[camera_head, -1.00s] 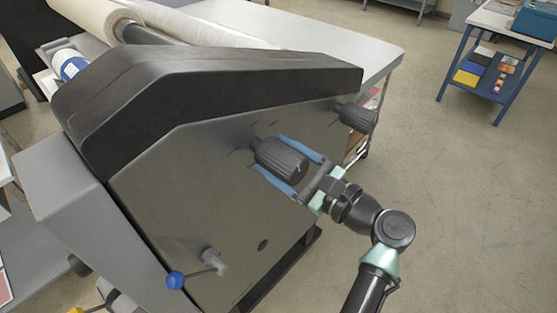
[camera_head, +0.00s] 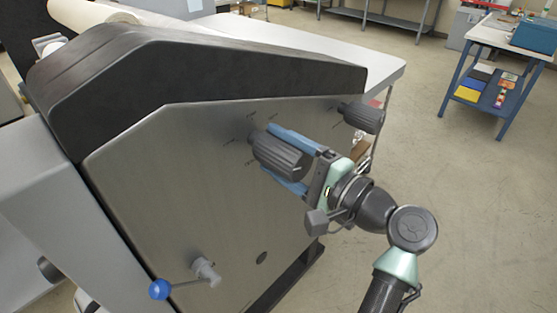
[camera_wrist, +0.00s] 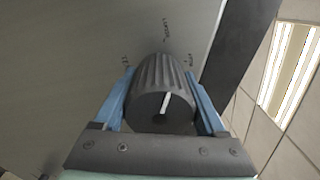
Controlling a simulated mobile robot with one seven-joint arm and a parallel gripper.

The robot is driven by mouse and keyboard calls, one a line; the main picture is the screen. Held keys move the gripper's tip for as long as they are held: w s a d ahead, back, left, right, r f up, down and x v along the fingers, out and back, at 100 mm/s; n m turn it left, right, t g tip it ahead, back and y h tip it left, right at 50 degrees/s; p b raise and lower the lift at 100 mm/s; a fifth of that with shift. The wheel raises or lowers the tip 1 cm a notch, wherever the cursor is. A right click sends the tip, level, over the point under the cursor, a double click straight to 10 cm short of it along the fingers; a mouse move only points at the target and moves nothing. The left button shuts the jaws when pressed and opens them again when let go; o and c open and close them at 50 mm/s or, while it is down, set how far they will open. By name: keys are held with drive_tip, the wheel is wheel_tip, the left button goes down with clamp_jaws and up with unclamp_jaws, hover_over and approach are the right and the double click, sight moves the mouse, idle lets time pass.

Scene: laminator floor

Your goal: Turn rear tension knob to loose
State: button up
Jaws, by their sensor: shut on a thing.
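A black ribbed tension knob (camera_head: 277,152) sticks out of the grey side panel (camera_head: 180,180) of the laminator. My gripper (camera_head: 284,160) is shut on it, one blue finger along its upper side and one along its lower side. In the wrist view the knob (camera_wrist: 160,90) sits between the two blue fingers. A white pointer line on its end face points up and slightly right. Small printed marks and lettering ring it on the panel, too small to read surely. A second black knob (camera_head: 362,116) stands free at the panel's right.
A lever with a blue ball (camera_head: 160,289) juts from the lower panel. The black cover (camera_head: 200,85) slopes above, with a pale table (camera_head: 320,50) behind. A blue cart (camera_head: 490,85) stands at the upper right. The floor (camera_head: 480,220) at the right is clear.

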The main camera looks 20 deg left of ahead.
drive_tip(key=shift+n+b, duration=0.4)
drive_tip(key=shift+n, duration=0.2)
drive_tip(key=o, duration=1.3)
drive_tip(key=b+v, duration=0.2)
drive_tip(key=v, duration=1.1)
drive_tip(key=shift+b, duration=0.3)
